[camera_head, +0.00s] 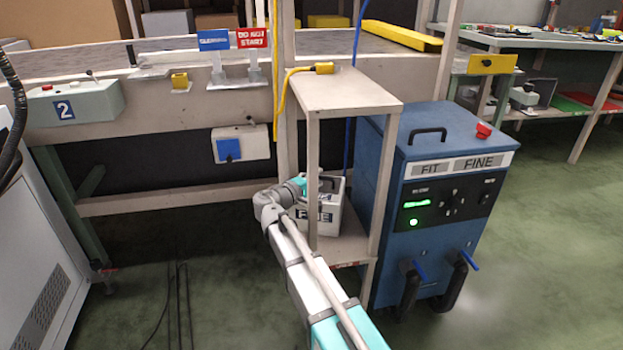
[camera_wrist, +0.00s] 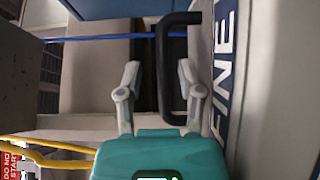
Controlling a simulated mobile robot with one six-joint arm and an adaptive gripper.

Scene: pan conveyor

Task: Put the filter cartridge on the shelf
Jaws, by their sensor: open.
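The filter cartridge (camera_head: 322,222) is a white box with a dark FINE label and a dark handle on top. It stands on the lower shelf (camera_head: 350,248) of a small beige stand, partly hidden by a stand leg and my arm. My gripper (camera_wrist: 158,75) is open at the cartridge's handle (camera_wrist: 163,70). In the wrist view, the bar of the handle lies between the two fingers, and the FINE label shows to the right. The stand's upper shelf (camera_head: 345,95) is mostly bare.
A yellow plug (camera_head: 323,68) and cable lie on the back edge of the upper shelf. A blue FIT FINE machine (camera_head: 430,190) stands close on the right. A conveyor (camera_head: 160,120) with signs runs behind. Stand legs are close to my arm.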

